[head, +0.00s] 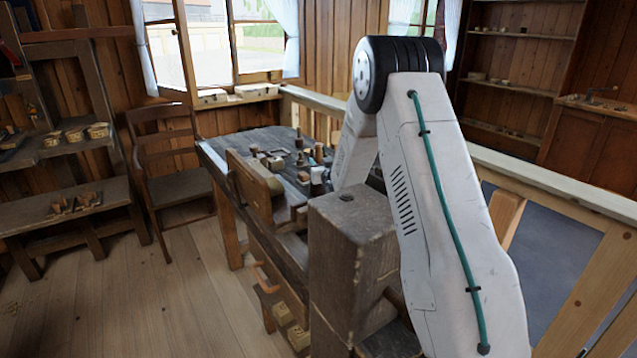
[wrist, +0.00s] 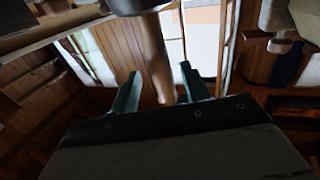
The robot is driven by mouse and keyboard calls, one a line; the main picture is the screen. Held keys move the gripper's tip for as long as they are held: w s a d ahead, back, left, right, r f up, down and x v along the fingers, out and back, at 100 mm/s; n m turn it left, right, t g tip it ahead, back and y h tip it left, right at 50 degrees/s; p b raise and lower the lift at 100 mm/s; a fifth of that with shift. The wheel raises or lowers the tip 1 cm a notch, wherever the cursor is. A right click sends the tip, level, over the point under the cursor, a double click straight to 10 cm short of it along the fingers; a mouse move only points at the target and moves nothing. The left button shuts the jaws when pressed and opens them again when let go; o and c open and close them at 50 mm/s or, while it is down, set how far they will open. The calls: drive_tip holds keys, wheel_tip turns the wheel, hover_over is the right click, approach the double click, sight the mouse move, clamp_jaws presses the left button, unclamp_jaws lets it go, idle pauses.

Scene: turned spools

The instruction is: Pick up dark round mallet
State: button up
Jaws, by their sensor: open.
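In the wrist view a tool with a pale wooden handle (wrist: 152,50) and a dark, rounded head (wrist: 138,5) at the top edge looks like the dark round mallet. Its head is partly cut off by the frame. My gripper (wrist: 160,70) is open, with one teal finger on each side of the handle. Gaps show between the handle and both fingers; I cannot tell how deep the handle sits between them. In the head view my white arm hides the gripper, and I cannot single out the mallet among the small tools on the bench.
The dark workbench (head: 240,142) carries several small turned pieces and tools (head: 300,155). A wooden vise (head: 250,190) and a heavy wooden block (head: 350,265) stand at its near end. A chair (head: 175,150) is on the left. A pale railing (head: 560,190) runs along the right.

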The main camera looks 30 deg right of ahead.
sight(320, 160)
drive_tip(key=shift+x, duration=1.6)
drive_tip(key=shift+a, duration=0.1)
clamp_jaws()
